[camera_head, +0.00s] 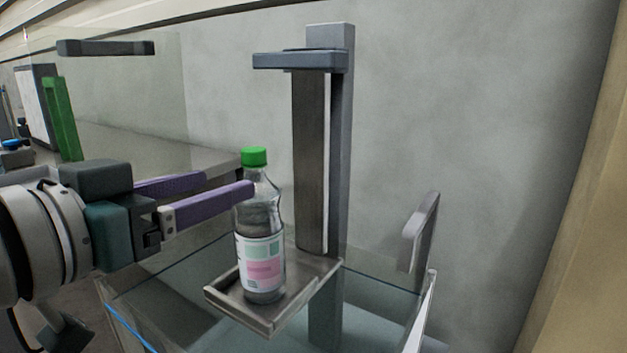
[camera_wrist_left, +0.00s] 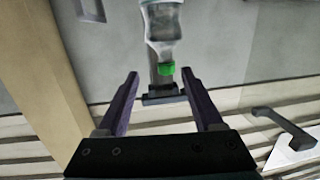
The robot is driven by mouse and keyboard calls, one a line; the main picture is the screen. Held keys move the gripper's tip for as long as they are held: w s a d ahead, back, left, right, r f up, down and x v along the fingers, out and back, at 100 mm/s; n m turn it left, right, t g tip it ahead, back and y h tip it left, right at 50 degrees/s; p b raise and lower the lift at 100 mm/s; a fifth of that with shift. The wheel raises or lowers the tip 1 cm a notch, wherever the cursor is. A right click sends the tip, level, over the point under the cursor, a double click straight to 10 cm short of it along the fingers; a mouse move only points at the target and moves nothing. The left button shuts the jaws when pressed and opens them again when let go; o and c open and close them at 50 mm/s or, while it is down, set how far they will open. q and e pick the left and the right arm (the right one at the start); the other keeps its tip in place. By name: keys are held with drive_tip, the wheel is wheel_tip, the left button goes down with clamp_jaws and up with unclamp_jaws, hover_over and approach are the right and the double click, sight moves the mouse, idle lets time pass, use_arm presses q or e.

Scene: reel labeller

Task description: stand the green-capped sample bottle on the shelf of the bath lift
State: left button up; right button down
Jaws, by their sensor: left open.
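The green-capped sample bottle (camera_head: 262,265) stands upright on the shelf (camera_head: 320,277) of the bath lift (camera_head: 345,150). It is clear, with a white, green and pink label. My left gripper (camera_head: 228,184) is open, with its purple fingers at the height of the bottle's upper part; the near fingertip overlaps the bottle in the picture. In the left wrist view the bottle (camera_wrist_left: 163,25) appears upside down, beyond the fingertips of the open gripper (camera_wrist_left: 160,76), with nothing held. Whether a finger touches the bottle I cannot tell. My right gripper is not in view.
The glass-walled bath (camera_head: 385,290) lies below and around the shelf. A grey bracket (camera_head: 300,60) juts from the top of the lift column. A grey handle-like part (camera_head: 420,232) rises at the bath's right side. A green upright part (camera_head: 62,118) stands at the back left.

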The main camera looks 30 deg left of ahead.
use_arm(q)
drive_tip(key=s+d+f+m+g, duration=0.1)
drive_tip(key=s+d+f+g, duration=0.3)
drive_tip(key=s+f+g, duration=0.2)
drive_tip(key=s+d+f+m+g, duration=0.1)
drive_tip(key=s+d+f+g, duration=0.2)
drive_tip(key=s+f+g, duration=0.4)
drive_tip(key=s+f, duration=0.3)
drive_tip(key=s, duration=0.1)
drive_tip(key=shift+d+f+h, duration=0.25)
drive_tip(key=shift+d+h, duration=0.15)
